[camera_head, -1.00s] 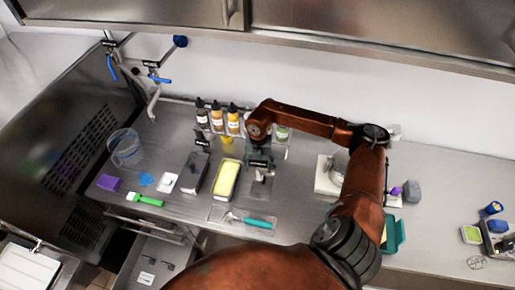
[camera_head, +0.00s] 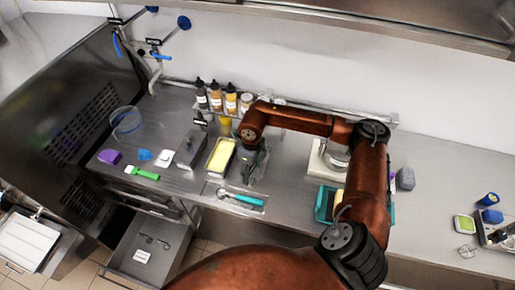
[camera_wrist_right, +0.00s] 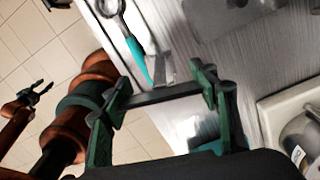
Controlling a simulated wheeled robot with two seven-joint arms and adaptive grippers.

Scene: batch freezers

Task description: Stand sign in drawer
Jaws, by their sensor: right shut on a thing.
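My right gripper (camera_head: 256,162) is over the counter, just right of the yellow-filled tray. In the right wrist view its green fingers (camera_wrist_right: 165,112) are shut on the sign, seen as a dark bar (camera_wrist_right: 163,97) with a small clear-grey piece beyond it. Its printed face cannot be made out. The open drawer (camera_head: 133,238) is at the lower left of the head view, below the counter, apart from the gripper. Two dark pieces and a white label show inside it. My left gripper (camera_wrist_right: 42,88) appears small and open at the left of the wrist view.
A teal-handled tool (camera_head: 248,200) lies in a tray at the counter's front edge. The yellow-filled tray (camera_head: 221,156), a metal box (camera_head: 190,146) and a green-handled tool (camera_head: 143,173) stand farther left. Bottles (camera_head: 216,97) line the back. A teal container (camera_head: 324,203) stands to the right.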

